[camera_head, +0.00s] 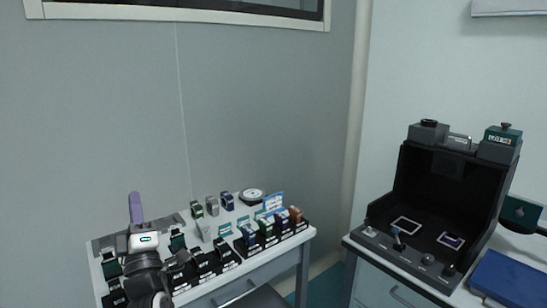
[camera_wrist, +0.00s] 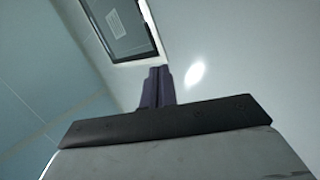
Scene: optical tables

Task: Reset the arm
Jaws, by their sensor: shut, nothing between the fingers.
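My arm rises at the lower left of the head view, in front of the left table. My gripper (camera_head: 136,207) points upward there, with purple fingers close together. In the wrist view my gripper (camera_wrist: 158,86) shows its two dark purple fingers side by side, shut and empty. Behind the fingers are only the pale wall and a dark-framed window (camera_wrist: 122,28). The gripper is above the table and touches nothing that I can see. My arm hides part of the table's left side.
The left white table (camera_head: 262,262) carries rows of small optical parts (camera_head: 250,238) in black holders and a round dial (camera_head: 252,196). At right, a black open-fronted box (camera_head: 440,190) and a blue case (camera_head: 510,278) stand on another table. A gap separates the tables.

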